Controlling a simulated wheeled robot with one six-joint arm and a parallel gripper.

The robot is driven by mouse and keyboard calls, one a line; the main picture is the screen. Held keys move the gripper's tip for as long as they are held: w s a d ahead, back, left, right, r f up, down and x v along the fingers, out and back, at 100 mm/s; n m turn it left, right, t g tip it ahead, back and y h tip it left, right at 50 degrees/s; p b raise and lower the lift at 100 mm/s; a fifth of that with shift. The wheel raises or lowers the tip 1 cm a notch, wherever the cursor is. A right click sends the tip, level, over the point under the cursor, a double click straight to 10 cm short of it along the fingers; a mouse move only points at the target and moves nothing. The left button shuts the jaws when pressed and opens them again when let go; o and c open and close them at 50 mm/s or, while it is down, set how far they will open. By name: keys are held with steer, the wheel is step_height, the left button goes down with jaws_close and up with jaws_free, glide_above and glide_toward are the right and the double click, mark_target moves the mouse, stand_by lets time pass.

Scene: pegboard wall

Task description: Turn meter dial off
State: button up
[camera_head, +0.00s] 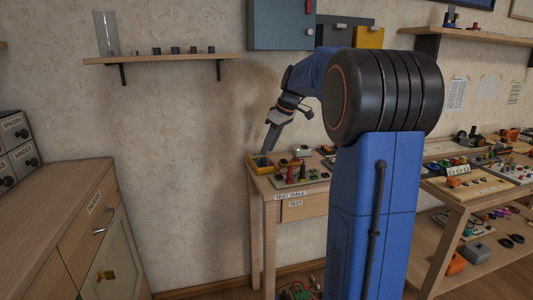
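A yellow meter with a greenish face (261,162) lies at the left end of the test table (262,182). Its dial is too small to make out, and part of the meter is hidden by my gripper. My gripper (268,148) points down and a little left, with its tip just above or on the meter. I cannot tell whether it touches the dial. The fingers overlap in this view, so I cannot tell whether they are open or shut.
Small boards and parts (298,174) crowd the table right of the meter. A wall shelf (160,59) hangs at upper left. A wooden cabinet (75,225) stands at left, with bare wall between it and the table. A cluttered bench (465,188) stands at right.

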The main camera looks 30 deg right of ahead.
steer(key=v, duration=1.3)
steer(key=shift+r, duration=0.4)
steer(key=shift+d, duration=0.15)
steer(key=s+a+f+m+h, duration=0.1)
steer(key=s+a+f+m, duration=0.1)
steer(key=s+a+f, duration=0.4)
steer(key=s+a+f+m, duration=0.1)
steer(key=s+a+f, duration=0.1)
steer(key=s+a, duration=0.75)
steer(key=s+a+f+m, duration=0.1)
steer(key=s+a+f, duration=0.1)
steer(key=s+f, duration=0.4)
steer(key=s+a+f+m+h, duration=0.1)
steer(key=s+a+f, duration=0.2)
steer(key=s+f, duration=0.3)
steer(key=s+a+f, duration=0.3)
steer(key=s+f, duration=0.2)
steer(key=f, duration=0.1)
steer(key=shift+s+f+m+t, duration=0.4)
